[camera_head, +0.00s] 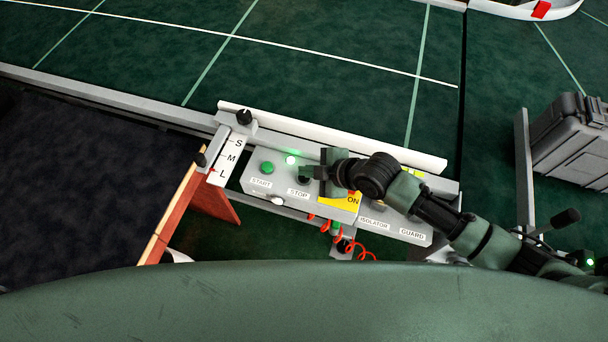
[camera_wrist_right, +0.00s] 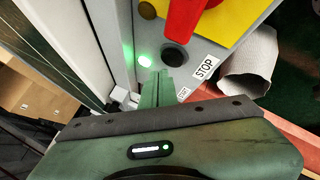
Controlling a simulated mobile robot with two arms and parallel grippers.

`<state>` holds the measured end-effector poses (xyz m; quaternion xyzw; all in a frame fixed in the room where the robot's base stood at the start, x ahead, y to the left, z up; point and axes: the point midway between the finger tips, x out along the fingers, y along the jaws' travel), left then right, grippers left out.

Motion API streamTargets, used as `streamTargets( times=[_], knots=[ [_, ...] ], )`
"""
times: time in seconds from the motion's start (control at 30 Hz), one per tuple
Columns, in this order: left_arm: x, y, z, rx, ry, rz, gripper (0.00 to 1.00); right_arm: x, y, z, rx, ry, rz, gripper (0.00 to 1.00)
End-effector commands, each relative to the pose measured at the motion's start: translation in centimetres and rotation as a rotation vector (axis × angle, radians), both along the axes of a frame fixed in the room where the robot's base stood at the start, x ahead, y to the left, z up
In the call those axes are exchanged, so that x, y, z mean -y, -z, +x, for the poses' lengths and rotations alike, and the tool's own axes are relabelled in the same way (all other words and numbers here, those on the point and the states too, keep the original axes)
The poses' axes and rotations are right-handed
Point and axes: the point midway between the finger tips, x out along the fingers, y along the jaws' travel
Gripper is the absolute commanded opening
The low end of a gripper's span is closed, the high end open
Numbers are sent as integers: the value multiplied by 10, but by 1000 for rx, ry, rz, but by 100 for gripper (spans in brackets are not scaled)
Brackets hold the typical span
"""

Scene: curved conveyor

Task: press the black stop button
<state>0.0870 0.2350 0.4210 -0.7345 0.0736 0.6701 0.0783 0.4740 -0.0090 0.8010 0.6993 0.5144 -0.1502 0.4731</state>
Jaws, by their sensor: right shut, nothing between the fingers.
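The black stop button (camera_wrist_right: 175,57) sits on the grey control panel (camera_wrist_right: 252,32) beside its STOP label (camera_wrist_right: 205,67). In the head view the button (camera_head: 304,180) is mostly covered by my right gripper (camera_head: 314,171). My right gripper is shut and empty. In the wrist view its fingertips (camera_wrist_right: 157,76) are just beside the button, towards the START side. They look apart from the button in the picture, but their height above the panel is hard to tell. My left gripper is in neither view.
The green start button (camera_head: 267,168) is left of the stop button, with a lit green lamp (camera_head: 291,160) above them. A red handle (camera_wrist_right: 188,17) on a yellow plate (camera_wrist_right: 236,16) adjoins the stop button. A white rail (camera_head: 330,135) runs behind the panel. A coiled red cable (camera_head: 359,251) hangs in front.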

Motion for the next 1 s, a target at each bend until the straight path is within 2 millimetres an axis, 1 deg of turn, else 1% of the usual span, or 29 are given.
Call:
streamTargets(
  times=[0.5, 0.8, 1.0],
  knots=[
    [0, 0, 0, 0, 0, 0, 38, 0, 0, 0, 0, 0, 0, 0],
    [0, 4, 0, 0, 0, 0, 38, 0, 8, 0, 1, 1, 0, 0],
    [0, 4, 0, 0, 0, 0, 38, 0, 8, 0, 1, 1, 0, 0]
  ],
)
